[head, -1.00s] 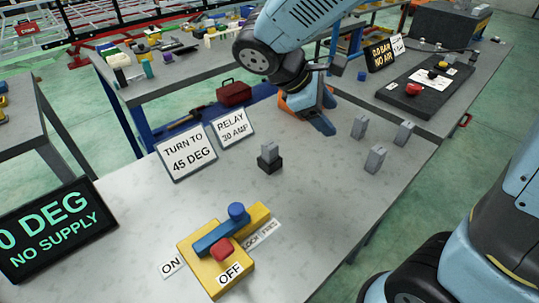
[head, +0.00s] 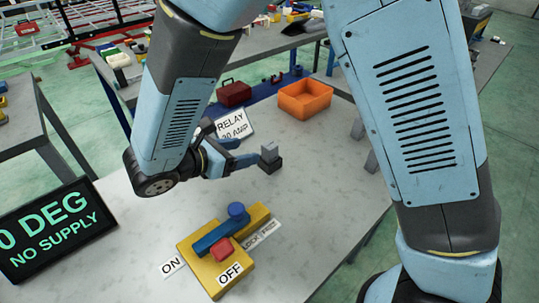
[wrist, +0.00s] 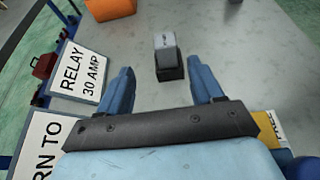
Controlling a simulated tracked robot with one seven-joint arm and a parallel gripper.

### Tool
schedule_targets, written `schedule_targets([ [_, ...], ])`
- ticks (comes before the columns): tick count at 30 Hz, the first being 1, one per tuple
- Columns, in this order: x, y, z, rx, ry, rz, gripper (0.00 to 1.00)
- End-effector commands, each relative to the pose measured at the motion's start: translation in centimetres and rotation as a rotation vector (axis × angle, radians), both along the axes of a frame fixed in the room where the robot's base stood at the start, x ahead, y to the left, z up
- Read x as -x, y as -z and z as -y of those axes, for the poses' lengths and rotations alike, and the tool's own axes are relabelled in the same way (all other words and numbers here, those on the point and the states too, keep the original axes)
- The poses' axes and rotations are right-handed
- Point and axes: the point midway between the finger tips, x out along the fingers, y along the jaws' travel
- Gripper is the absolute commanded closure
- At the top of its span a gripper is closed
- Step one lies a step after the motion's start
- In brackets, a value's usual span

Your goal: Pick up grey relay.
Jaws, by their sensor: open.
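The grey relay (head: 269,152) stands upright in a small black base (head: 270,165) on the grey table. It also shows in the wrist view (wrist: 165,45), straight ahead of my gripper, with the black base below it. My gripper (head: 246,153) is low over the table, left of the relay in the head view, with its fingers pointing at it. In the wrist view my gripper (wrist: 162,76) is open and empty, with one blue finger on each side of the base. I cannot tell whether either finger touches it.
Other grey relays (head: 371,161) stand at right, partly hidden behind my arm. An orange bin (head: 306,104) sits at the back. A "RELAY 30 AMP" sign (head: 235,124) stands behind my gripper. A yellow switch with a blue lever (head: 220,234) lies in front.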

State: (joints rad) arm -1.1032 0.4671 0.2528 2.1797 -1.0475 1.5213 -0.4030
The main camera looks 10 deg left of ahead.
Motion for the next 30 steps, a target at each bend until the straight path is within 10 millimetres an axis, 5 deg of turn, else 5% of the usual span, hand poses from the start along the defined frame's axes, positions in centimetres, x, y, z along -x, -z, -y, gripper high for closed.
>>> schedule_targets([
  [9,-3.5,1.9,3.2,0.001,0.004,-0.002,0.34],
  [30,-7.5,3.6,7.5,-0.001,0.004,-0.001,0.34],
])
